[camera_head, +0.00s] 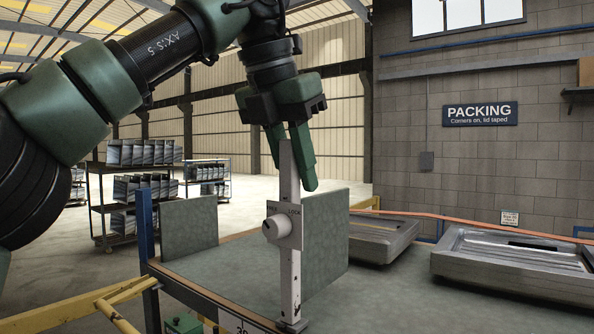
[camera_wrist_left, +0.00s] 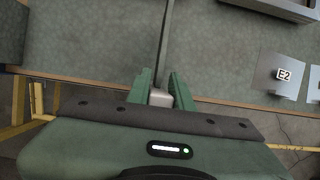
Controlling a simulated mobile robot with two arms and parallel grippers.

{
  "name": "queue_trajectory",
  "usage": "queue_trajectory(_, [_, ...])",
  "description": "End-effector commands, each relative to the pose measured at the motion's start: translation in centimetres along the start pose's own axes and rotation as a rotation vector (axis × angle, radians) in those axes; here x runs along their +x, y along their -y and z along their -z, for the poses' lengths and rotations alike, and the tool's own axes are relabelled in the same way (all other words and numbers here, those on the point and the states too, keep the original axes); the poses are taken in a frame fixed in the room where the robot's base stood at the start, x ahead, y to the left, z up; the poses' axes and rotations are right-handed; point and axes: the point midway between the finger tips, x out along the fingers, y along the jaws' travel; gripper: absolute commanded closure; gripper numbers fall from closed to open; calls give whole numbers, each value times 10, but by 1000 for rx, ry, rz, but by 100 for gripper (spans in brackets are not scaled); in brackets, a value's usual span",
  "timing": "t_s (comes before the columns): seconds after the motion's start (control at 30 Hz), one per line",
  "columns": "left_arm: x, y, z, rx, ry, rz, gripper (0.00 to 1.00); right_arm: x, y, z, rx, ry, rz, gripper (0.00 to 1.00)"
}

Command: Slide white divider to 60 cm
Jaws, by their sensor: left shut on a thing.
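The white divider post (camera_head: 289,178) stands upright at the front edge of the table, with a white round knob (camera_head: 278,227) marked LOCK on its face. A grey-green panel (camera_head: 326,238) stands behind the post. My left gripper (camera_head: 292,165) points down and is shut on the top of the post, one finger on each side. In the left wrist view the fingers (camera_wrist_left: 160,98) hold a pale block, the post's top, and a thin upright panel edge (camera_wrist_left: 166,45) runs away from it.
Another grey-green panel (camera_head: 190,222) stands at the table's left end, by a blue post (camera_head: 148,235). A yellow rail (camera_head: 80,305) is at lower left. Loaded racks (camera_head: 140,190) stand behind. The tabletop (camera_head: 225,270) between the panels is clear.

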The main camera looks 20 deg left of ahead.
Motion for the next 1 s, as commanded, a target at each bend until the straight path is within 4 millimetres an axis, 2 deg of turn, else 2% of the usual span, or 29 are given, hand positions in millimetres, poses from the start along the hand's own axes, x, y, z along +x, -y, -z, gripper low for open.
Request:
queue_trajectory(0.47, [-1, -1, 1, -4, -3, -1, 100, 0, 8, 1, 4, 0, 10, 64])
queue_trajectory(1.0, [-1, -1, 2, -3, -4, -1, 100, 0, 5, 0, 2, 0, 6, 64])
